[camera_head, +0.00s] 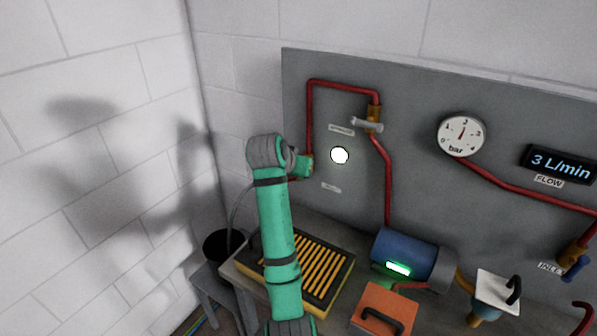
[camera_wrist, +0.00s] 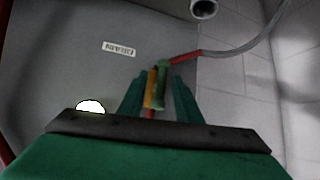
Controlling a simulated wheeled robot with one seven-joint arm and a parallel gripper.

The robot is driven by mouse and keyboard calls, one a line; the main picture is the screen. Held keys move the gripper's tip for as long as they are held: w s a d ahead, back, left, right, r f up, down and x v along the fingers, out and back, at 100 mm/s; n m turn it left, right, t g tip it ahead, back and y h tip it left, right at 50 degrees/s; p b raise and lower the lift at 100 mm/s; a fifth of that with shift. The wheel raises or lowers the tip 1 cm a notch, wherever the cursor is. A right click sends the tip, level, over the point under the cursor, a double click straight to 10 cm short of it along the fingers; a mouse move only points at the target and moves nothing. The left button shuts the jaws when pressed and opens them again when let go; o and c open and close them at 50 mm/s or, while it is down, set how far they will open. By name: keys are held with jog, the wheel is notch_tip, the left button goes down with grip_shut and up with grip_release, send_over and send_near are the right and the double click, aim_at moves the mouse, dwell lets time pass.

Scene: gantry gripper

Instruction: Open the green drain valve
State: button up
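The drain valve shows in the wrist view as a brass body (camera_wrist: 151,90) with a green handle (camera_wrist: 162,88) beside it. Red pipe meets it at its top and shows again below it. My gripper (camera_wrist: 160,88) has its two dark green fingers apart, one on each side of the valve. A narrow gap seems to show beside the handle, and I cannot tell whether either finger touches it. In the head view my gripper (camera_head: 305,166) is at the panel's left side, where my wrist and fingers hide most of the valve.
A grey panel (camera_head: 410,110) carries red pipes, a pressure gauge (camera_head: 461,134), a display (camera_head: 560,164) reading 3 L/min, and a lit white lamp (camera_head: 340,155) right of my gripper. A brass valve (camera_head: 374,115) sits above. A black bucket (camera_head: 222,245) stands below left. A blue pump (camera_head: 403,253) sits below.

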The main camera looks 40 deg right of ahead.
jog(key=shift+a, duration=0.15)
jog(key=v, duration=1)
jog(key=shift+s+a+r, duration=0.15)
jog(key=shift+s+r, duration=0.05)
jog(key=shift+r, duration=0.05)
